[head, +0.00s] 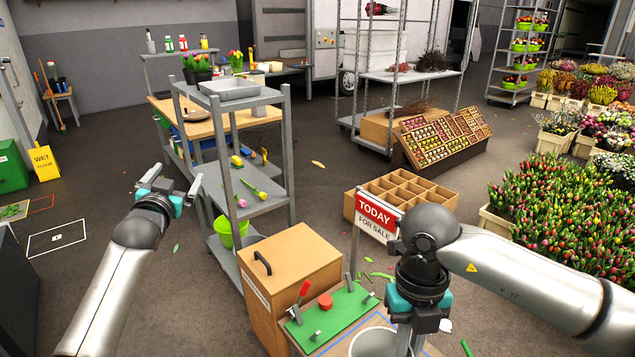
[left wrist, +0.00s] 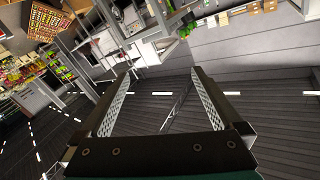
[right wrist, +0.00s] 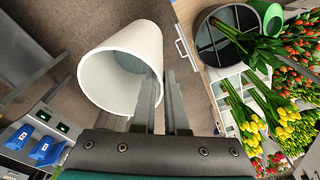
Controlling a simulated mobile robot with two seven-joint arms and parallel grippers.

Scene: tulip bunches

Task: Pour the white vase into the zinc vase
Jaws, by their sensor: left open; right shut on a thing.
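The white vase (right wrist: 152,42) is in my right gripper, with one finger inside its mouth and the other outside its wall. In the head view, only part of the white vase (head: 356,346) shows at the bottom edge, below my right gripper (head: 404,345). A dark grey round container (right wrist: 200,34) with green stems beside it shows at the upper right of the right wrist view. It may be the zinc vase, but I cannot tell for sure. My left gripper (head: 172,183) is open and empty, far left of the vase. Its fingers stand apart in the left wrist view (left wrist: 162,88).
A grey shelf rack (head: 262,205) stands near my left gripper.

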